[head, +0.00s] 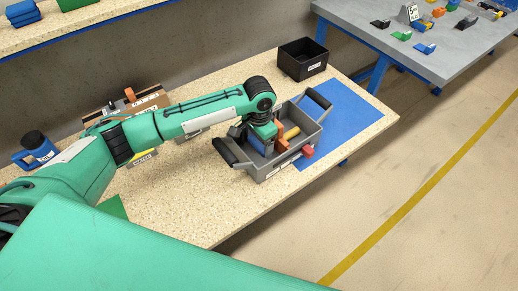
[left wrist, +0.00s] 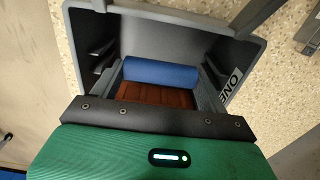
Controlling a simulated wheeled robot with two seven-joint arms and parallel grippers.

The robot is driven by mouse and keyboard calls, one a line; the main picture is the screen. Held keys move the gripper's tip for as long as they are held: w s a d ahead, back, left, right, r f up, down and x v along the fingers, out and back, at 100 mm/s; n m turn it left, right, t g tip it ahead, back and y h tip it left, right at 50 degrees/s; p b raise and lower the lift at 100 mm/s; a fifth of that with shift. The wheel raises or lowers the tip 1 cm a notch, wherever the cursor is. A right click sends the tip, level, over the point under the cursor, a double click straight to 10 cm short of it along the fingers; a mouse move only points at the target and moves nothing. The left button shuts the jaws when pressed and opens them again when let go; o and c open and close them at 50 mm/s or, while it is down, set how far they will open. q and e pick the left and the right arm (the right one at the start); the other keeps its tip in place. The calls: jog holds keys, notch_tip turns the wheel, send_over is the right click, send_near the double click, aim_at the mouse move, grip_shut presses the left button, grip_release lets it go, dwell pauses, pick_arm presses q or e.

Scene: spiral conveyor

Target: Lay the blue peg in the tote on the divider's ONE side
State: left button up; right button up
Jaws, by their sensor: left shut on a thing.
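The grey tote (head: 289,160) stands on the bench with its two dark handles raised at its ends. My left gripper (head: 257,146) is down at the tote's left part and is shut on the blue peg (head: 254,145). In the left wrist view the blue peg (left wrist: 160,72) lies crosswise beyond the dark palm edge, inside the tote walls. My right gripper is not in view.
An orange piece (head: 281,142), a yellow cylinder (head: 291,133) and a red piece (head: 307,151) are at the tote. A rust-brown ribbed surface (left wrist: 155,95) lies near the peg. A blue mat (head: 350,108) and black bin (head: 302,60) are beyond; the bench's front right is clear.

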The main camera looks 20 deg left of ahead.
aim_at(259, 156)
pick_arm(q)
jog(key=shift+f, duration=2.15)
jog(key=shift+f, duration=0.1)
jog(key=o, duration=0.7)
notch_tip(259, 156, up, 12)
jog(key=shift+r, duration=0.15)
